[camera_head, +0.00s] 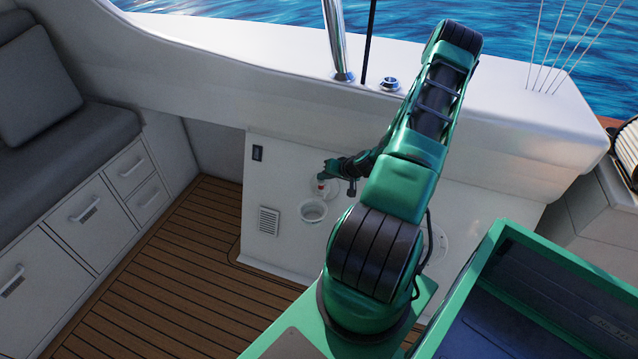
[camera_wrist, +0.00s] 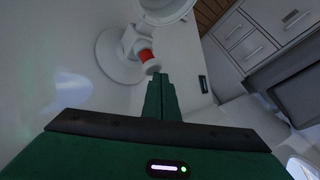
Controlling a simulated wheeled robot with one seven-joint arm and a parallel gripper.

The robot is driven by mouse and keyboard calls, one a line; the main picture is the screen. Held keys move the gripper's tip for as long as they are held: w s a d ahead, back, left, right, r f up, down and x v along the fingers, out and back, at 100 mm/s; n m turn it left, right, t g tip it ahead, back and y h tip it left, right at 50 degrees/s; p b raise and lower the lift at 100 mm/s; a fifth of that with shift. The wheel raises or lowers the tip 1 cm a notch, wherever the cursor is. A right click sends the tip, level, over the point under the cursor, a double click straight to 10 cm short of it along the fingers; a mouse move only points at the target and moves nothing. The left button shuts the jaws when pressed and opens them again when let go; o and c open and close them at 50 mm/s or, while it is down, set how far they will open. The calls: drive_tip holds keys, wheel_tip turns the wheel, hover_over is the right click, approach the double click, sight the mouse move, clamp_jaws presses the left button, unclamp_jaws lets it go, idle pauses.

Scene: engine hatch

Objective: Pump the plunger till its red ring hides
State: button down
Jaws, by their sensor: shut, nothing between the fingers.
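The plunger (camera_wrist: 152,66) is a short white knob on a round white base fixed to the white panel. Its red ring (camera_wrist: 146,56) shows clearly between the knob end and the white body. In the head view the red ring (camera_head: 321,186) is a small spot beside the arm's end. My gripper (camera_wrist: 160,76) is shut and empty, its green fingertips right at the knob's outer end. I cannot tell whether they touch it. In the head view my gripper (camera_head: 327,174) is small and partly covers the plunger's surroundings.
A round white cup-like fitting (camera_head: 313,211) sits just below the plunger; it also shows in the wrist view (camera_wrist: 166,8). A vent grille (camera_head: 269,221) and a dark switch (camera_head: 258,153) are on the panel. Drawers (camera_head: 132,169) stand left. The wooden floor (camera_head: 185,250) is clear.

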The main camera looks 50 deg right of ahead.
sight(323, 182)
drive_tip(key=shift+f, duration=0.7)
idle(0.8)
drive_tip(key=shift+r, duration=1.4)
drive_tip(key=shift+r, duration=0.15)
drive_tip(key=shift+r, duration=2.4)
drive_tip(key=shift+w, duration=0.1)
